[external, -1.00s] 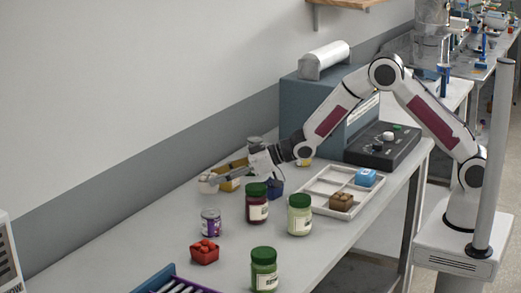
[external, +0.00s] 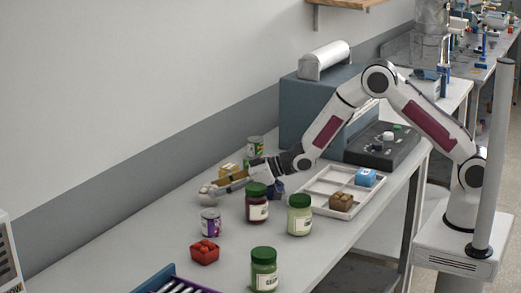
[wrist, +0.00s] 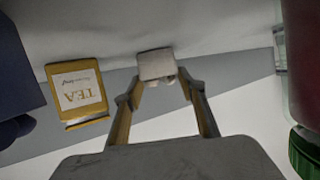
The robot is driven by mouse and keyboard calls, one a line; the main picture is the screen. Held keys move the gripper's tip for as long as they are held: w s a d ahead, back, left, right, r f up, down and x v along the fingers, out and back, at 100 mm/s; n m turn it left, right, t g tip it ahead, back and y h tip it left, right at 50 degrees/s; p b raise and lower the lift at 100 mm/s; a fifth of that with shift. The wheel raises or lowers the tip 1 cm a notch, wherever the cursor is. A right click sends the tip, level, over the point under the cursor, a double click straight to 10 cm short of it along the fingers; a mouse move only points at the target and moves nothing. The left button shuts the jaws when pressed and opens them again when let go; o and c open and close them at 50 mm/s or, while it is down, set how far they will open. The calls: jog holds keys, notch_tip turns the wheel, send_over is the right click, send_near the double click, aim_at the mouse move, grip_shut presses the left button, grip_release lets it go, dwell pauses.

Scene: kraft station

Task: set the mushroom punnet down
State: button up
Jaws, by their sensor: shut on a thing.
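The mushroom punnet (external: 206,194) is a small pale grey-white pack at the far left of my arm, low over the worktable or on it. In the wrist view the punnet (wrist: 156,65) sits between my two fingertips. My gripper (external: 214,188) is shut on it, with the arm reaching low and nearly level along the table. I cannot tell whether the punnet's base touches the table (external: 130,241). My fingers hide part of its near side.
A yellow tea tin (wrist: 77,95) stands close beside the punnet, with a dark blue thing (wrist: 15,80) farther left. A dark red jar (external: 257,206), a purple-labelled can (external: 210,221) and a red punnet (external: 204,255) stand nearby.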

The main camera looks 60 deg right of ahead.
jog(key=o, duration=1.2)
jog(key=shift+r, duration=0.15)
jog(key=shift+s+d+r, duration=0.2)
jog(key=shift+s, duration=0.1)
jog(key=shift+v, duration=5.65)
jog(key=shift+f, duration=0.2)
jog(key=shift+d+r, duration=0.1)
